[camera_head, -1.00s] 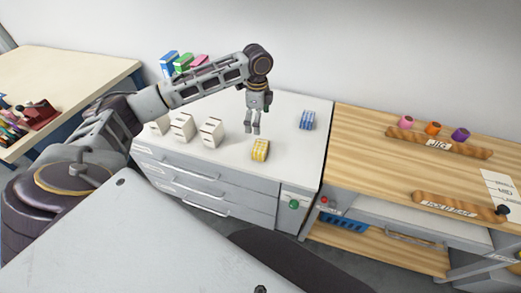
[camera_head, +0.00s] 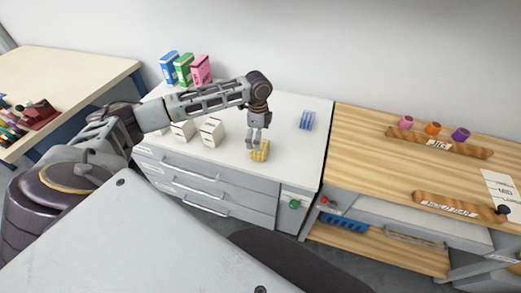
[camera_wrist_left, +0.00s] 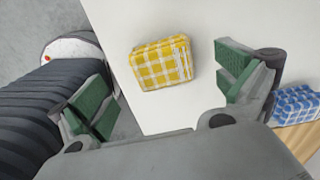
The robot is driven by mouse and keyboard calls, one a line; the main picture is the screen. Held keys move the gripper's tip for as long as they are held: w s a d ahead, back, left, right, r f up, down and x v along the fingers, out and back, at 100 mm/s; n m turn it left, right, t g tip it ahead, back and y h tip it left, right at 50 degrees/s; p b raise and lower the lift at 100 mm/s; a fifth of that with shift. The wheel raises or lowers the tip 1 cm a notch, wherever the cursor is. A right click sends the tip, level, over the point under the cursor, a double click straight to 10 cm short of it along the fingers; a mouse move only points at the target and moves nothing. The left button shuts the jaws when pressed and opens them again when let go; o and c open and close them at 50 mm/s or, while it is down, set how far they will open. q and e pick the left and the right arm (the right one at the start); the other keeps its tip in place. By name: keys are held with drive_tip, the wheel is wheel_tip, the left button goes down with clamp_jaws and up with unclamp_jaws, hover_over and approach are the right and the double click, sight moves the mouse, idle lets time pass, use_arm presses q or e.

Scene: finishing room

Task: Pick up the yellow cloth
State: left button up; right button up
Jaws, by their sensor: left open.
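The yellow cloth (camera_head: 261,152) is a folded, white-checked bundle lying on the white cabinet top, near its front edge. In the left wrist view the yellow cloth (camera_wrist_left: 162,63) lies ahead of the gap between my fingers, nothing touching it. My left gripper (camera_head: 256,144) points down just above the cloth and partly covers it in the head view. Its green-padded fingers (camera_wrist_left: 168,95) are spread wide and empty. My right gripper is not in view.
A blue checked cloth (camera_head: 307,120) lies behind and right of the yellow one. White boxes (camera_head: 212,132) stand to the left; blue, green and pink boxes (camera_head: 201,69) stand at the back. A wooden bench (camera_head: 370,165) adjoins on the right.

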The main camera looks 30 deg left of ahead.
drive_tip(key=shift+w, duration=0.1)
use_arm(q)
drive_tip(key=shift+f, duration=0.2)
drive_tip(key=shift+w+d+f, duration=0.1)
drive_tip(key=shift+d+f, duration=0.15)
drive_tip(key=shift+f, duration=0.4)
wheel_tip(320, 180, down, 3)
drive_tip(key=shift+w+d+r, duration=0.1)
drive_tip(key=shift+d+r, duration=0.05)
drive_tip(key=shift+f, duration=0.35)
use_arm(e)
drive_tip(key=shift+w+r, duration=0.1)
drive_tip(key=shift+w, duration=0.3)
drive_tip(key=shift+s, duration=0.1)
